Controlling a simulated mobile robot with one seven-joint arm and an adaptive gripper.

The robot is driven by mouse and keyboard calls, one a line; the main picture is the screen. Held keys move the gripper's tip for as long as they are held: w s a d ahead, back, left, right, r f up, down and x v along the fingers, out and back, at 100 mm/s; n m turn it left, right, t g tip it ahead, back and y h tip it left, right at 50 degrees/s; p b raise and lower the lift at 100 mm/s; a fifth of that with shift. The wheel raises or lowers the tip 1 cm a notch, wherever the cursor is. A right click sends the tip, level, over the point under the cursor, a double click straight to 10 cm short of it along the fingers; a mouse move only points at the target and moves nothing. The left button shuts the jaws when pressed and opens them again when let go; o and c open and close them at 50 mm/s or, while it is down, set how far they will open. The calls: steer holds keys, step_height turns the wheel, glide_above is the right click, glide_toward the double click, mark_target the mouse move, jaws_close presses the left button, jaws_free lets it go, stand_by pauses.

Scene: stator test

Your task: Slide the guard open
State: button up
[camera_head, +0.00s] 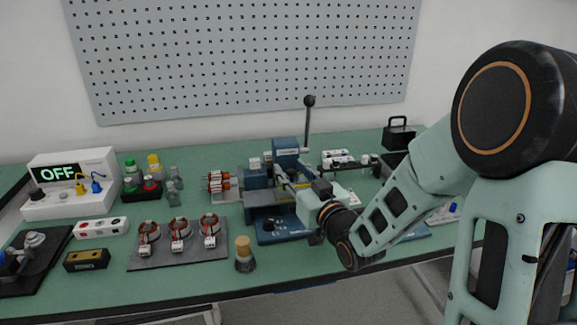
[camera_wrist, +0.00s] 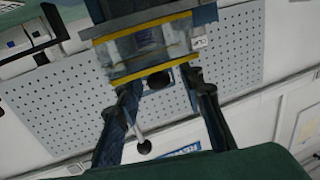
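The blue press-like machine (camera_head: 287,150) stands mid-bench, with an upright lever (camera_head: 309,101) topped by a dark ball. The guard (camera_wrist: 145,50), a clear panel with yellow strips along two edges, fills the upper middle of the wrist view. In the head view my wrist and gripper hide most of the machine's front, and I cannot make out the guard. My gripper (camera_head: 296,184) is at the machine's front right. In the wrist view my gripper (camera_wrist: 162,82) has its fingers apart, with a small black part (camera_wrist: 159,79) of the guard between them. Contact cannot be told.
A grey mat (camera_head: 183,252) with several copper-wound stators lies left of the machine, beside a cork-topped piece (camera_head: 244,254). A tester reading OFF (camera_head: 70,183) stands at far left. Red-ended rotors (camera_head: 218,182) sit close by the machine. A black-handled box (camera_head: 398,136) stands behind my arm.

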steer(key=shift+w, duration=0.1)
steer(key=shift+c, duration=0.5)
jaws_close()
